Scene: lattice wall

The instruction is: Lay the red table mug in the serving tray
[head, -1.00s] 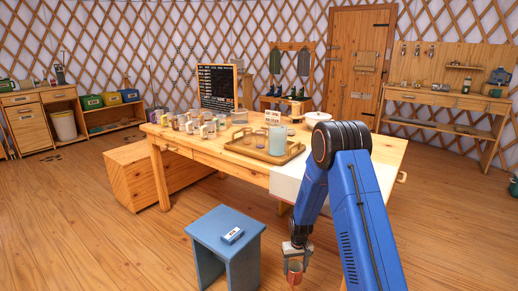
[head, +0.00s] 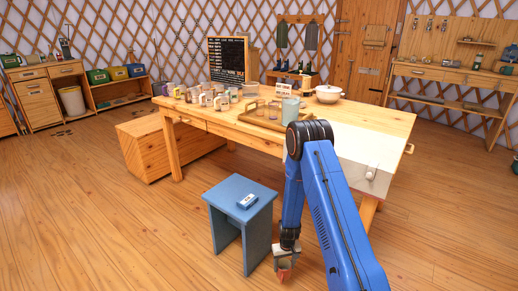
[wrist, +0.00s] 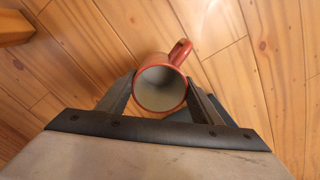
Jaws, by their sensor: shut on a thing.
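The red table mug (wrist: 181,49) is between the fingers of my gripper (wrist: 160,100) in the wrist view, its pale inside facing the camera and its handle pointing to the upper right. My gripper is shut on it. In the head view my gripper (head: 285,262) hangs low over the floor with the red mug (head: 284,275) below it, right of the blue stool. My arm hides part of the table near the tray.
The blue stool (head: 240,190) with a small box (head: 247,201) on top stands close to my gripper. The wooden table (head: 385,125) carries several cups at its left, a white pot (head: 328,94) and a white cloth (head: 375,155). Open floor lies at the right.

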